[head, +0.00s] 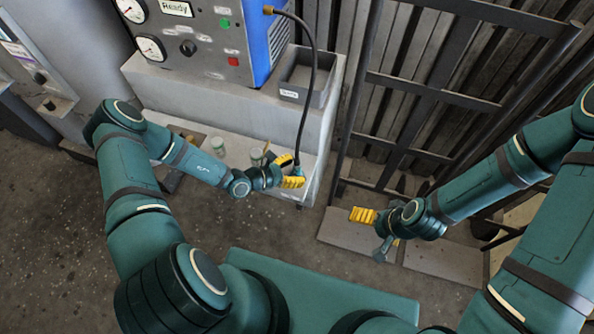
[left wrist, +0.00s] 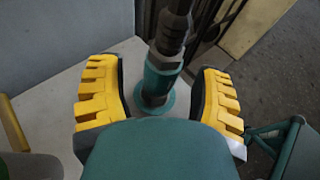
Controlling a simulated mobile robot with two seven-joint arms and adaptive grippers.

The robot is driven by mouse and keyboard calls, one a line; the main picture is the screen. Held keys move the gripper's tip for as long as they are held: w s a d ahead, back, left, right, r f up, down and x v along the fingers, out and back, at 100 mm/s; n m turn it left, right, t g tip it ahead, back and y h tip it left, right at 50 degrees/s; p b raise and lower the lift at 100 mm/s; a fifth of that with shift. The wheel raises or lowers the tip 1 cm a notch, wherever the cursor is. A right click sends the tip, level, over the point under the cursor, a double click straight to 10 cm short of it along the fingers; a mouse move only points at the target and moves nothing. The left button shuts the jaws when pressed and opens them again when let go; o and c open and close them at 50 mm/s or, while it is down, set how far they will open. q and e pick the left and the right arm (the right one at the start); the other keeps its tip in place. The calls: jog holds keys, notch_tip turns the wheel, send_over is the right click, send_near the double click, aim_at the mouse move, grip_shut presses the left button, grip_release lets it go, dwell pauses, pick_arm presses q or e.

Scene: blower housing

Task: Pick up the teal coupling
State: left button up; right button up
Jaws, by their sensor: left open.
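The teal coupling (head: 298,170) hangs at the lower end of a black hose, near the front edge of the pale ledge. In the left wrist view the coupling (left wrist: 158,82) stands between the two yellow fingers, with a wider teal flange at its base and the dark hose fitting above. My left gripper (head: 289,171) is open around it, and gaps show on both sides of the coupling in the left wrist view (left wrist: 160,95). My right gripper (head: 368,224) is away to the right, over the floor plates; its finger opening is unclear.
The black hose (head: 313,75) runs down from the blue and grey machine (head: 215,40). A grey open bin (head: 318,92) sits on the upper step. Small cups (head: 218,145) stand on the pale ledge (head: 316,165). A dark metal frame (head: 365,85) rises to the right.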

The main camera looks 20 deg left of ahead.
aim_at(297, 159)
pick_arm(q)
jog(key=shift+w+d+f, duration=0.2)
jog(key=shift+w+d, duration=0.1)
grip_shut()
jog(key=shift+r, duration=0.1)
notch_tip(297, 159, up, 10)
jog(key=p, duration=0.3)
dwell(0.4)
